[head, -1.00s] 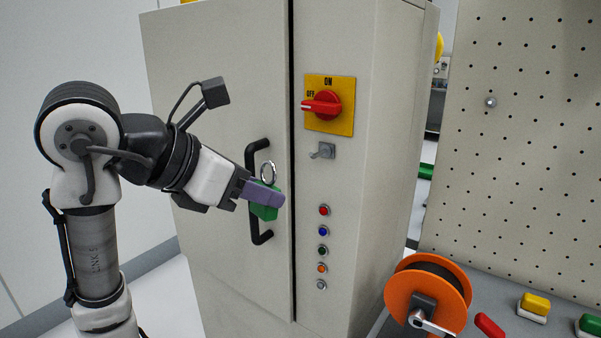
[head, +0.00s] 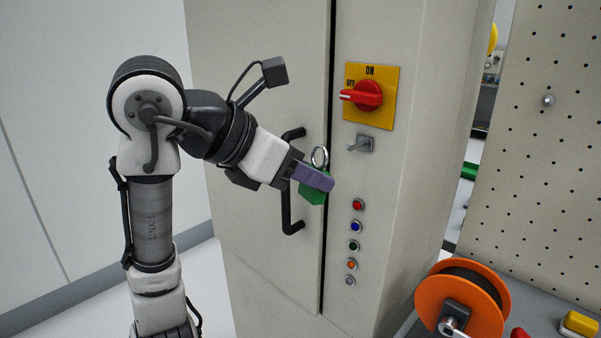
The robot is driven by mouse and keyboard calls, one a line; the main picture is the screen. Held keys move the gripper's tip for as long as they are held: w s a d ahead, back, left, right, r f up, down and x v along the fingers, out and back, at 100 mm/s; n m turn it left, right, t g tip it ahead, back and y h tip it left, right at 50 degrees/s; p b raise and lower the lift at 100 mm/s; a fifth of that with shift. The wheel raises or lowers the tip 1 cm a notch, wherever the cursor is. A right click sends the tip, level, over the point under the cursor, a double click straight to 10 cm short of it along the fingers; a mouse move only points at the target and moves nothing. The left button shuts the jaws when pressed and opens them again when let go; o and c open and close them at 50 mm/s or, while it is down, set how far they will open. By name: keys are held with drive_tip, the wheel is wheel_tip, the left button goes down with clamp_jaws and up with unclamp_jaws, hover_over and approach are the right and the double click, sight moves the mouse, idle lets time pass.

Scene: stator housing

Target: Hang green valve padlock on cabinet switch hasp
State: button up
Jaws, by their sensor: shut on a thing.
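The green padlock (head: 312,196) is held between the purple-grey fingers of my gripper (head: 316,178). Its silver shackle ring (head: 320,157) stands up above the fingers. The gripper is shut on the padlock body and hides part of it. The switch hasp (head: 361,144) is a small grey plate with a short peg sticking out to the left, on the cabinet below the red rotary switch (head: 366,95). In the picture the padlock is to the lower left of the hasp and apart from it. The depth between them is hard to tell.
The cabinet (head: 415,150) has a black door handle (head: 289,190) just behind my gripper. A column of buttons (head: 355,227) runs below the hasp. An orange spool (head: 430,295) sits on the bench at lower right, beside a pegboard (head: 555,130).

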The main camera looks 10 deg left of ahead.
drive_tip(key=w+d, duration=0.1)
drive_tip(key=w, duration=0.1)
drive_tip(key=w+d+b, duration=0.1)
drive_tip(key=w+d, duration=0.1)
drive_tip(key=w+d+f, duration=0.1)
drive_tip(key=w+d, duration=0.1)
drive_tip(key=w, duration=0.1)
drive_tip(key=shift+f+b, duration=0.1)
drive_tip(key=shift+b, duration=0.2)
idle(0.4)
idle(0.6)
drive_tip(key=o, duration=1.2)
drive_tip(key=shift+s+a, duration=0.1)
drive_tip(key=shift+p+v, duration=0.8)
drive_tip(key=shift+v, duration=1.3)
